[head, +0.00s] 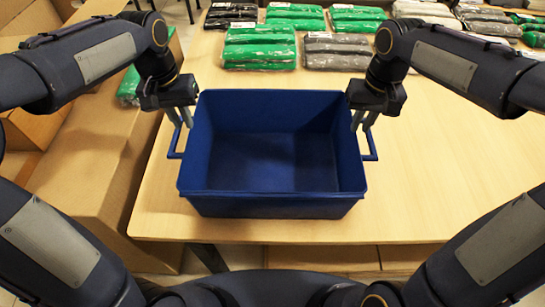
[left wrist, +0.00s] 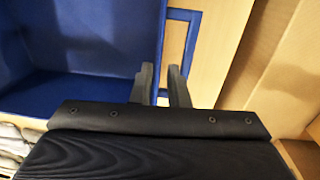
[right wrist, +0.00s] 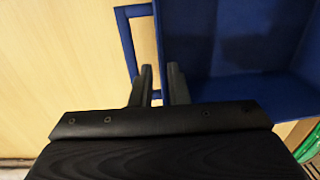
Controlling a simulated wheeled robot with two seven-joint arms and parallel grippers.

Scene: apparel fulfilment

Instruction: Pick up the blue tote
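The blue tote (head: 272,205) stands upright and empty on the wooden table, with a handle on each side. My left gripper (head: 181,117) is open at the far end of the tote's left handle (head: 171,150). In the left wrist view, its two fingers (left wrist: 161,82) are apart, with part of the blue handle (left wrist: 191,45) showing between and beside them. My right gripper (head: 364,120) is open at the far end of the right handle (head: 371,150). Its fingers (right wrist: 160,82) are also apart in the right wrist view, near the handle (right wrist: 126,45). Contact with either handle is unclear.
Green and grey bagged garments (head: 260,47) lie in rows along the back of the table (head: 430,180). Open cardboard boxes (head: 85,140) stand close on the left, one holding a green bag. The table right of the tote is clear. The tote is near the table's front edge.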

